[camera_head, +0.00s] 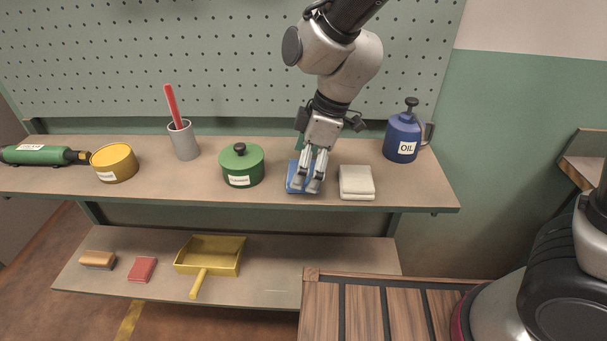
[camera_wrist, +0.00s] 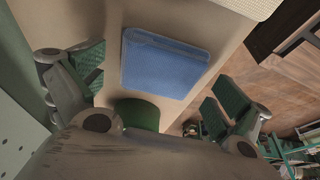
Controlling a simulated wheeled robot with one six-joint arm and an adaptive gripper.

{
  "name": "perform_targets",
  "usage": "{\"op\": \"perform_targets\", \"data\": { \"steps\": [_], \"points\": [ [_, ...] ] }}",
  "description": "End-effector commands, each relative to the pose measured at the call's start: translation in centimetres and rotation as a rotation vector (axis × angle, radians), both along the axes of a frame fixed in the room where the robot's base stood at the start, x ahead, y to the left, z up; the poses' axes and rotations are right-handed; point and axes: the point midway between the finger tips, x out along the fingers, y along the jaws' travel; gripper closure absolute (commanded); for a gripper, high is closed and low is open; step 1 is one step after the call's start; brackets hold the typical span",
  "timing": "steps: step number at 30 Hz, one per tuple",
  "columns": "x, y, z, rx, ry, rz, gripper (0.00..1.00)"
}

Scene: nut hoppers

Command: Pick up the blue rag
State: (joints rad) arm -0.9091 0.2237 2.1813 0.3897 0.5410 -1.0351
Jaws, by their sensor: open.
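The blue rag (camera_head: 293,181) lies folded and flat on the upper shelf, between the green canister and a folded cream cloth. In the wrist view the blue rag (camera_wrist: 165,64) shows almost whole, ahead of and between the finger pads. My gripper (camera_head: 308,187) points down over the rag and hides part of it in the head view. In the wrist view my gripper (camera_wrist: 160,88) has its two fingers wide apart with nothing between them. I cannot tell whether the fingertips touch the rag.
The cream cloth (camera_head: 357,182) lies close on the right, with a blue oil can (camera_head: 402,137) behind it. The green canister (camera_head: 241,165) stands on the left. The upper shelf (camera_head: 420,192) is bare at its right front. A yellow dustpan (camera_head: 212,254) lies on the lower shelf.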

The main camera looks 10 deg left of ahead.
Motion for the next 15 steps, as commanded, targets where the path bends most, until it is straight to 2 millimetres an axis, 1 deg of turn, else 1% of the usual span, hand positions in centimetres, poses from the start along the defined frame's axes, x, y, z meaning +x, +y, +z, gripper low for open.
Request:
{"op": "perform_targets", "data": {
  "steps": [1,5,6,8,9,15],
  "points": [
    [0.00,0.00,0.01,0.000,0.000,0.000,0.00],
    [0.01,-0.02,0.03,0.000,0.000,0.000,0.24],
    [0.01,-0.02,0.03,0.000,0.000,0.000,0.31],
    [0.01,-0.02,0.03,0.000,0.000,0.000,0.42],
    [0.01,-0.02,0.03,0.000,0.000,0.000,0.43],
    [0.01,-0.02,0.04,0.000,0.000,0.000,0.44]
  ]
}}
